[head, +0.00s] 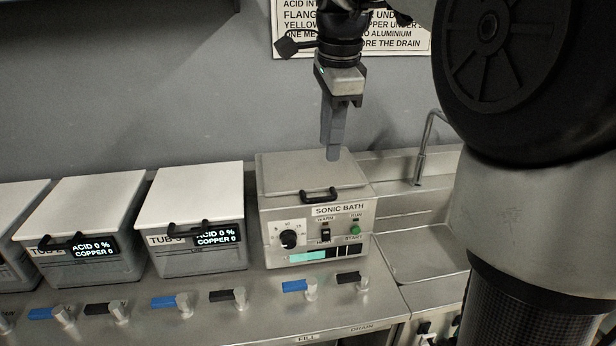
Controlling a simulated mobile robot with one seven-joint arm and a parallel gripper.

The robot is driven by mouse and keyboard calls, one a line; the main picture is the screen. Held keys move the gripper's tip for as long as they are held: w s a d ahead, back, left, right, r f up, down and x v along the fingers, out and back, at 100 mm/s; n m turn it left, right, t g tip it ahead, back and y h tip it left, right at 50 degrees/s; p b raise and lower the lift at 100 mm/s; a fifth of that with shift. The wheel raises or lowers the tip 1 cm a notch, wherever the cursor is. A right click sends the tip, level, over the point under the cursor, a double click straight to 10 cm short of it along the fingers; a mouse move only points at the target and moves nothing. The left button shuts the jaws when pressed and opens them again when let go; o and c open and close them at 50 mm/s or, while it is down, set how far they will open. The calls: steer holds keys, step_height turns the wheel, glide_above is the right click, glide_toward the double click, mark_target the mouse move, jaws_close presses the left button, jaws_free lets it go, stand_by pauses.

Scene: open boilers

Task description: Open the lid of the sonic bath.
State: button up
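The sonic bath (318,232) is a grey metal box on the bench, marked SONIC BATH. Its flat grey lid (285,172) lies shut on top. A black bar handle (320,195) sits at the lid's front edge. My gripper (333,155) points down, with its fingertips over the lid in the picture, behind the handle and apart from it. The fingers are seen edge-on and overlap, so I cannot tell their opening. Nothing shows held in them. The height of the tips above the lid is hard to judge.
White-lidded tubs (192,192) with black handles stand to the left. Blue and black valve levers (298,286) line the bench front. A sink (425,262) with a tap (422,155) is at the right. A wall sign (400,42) hangs behind. My arm blocks the far right.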

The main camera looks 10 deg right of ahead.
mark_target(324, 197)
steer(key=f, duration=0.4)
steer(key=w+f+b, duration=0.1)
steer(key=f, duration=0.3)
steer(key=w+f, duration=0.1)
steer(key=f, duration=0.4)
steer(key=shift+w, duration=0.15)
jaws_close()
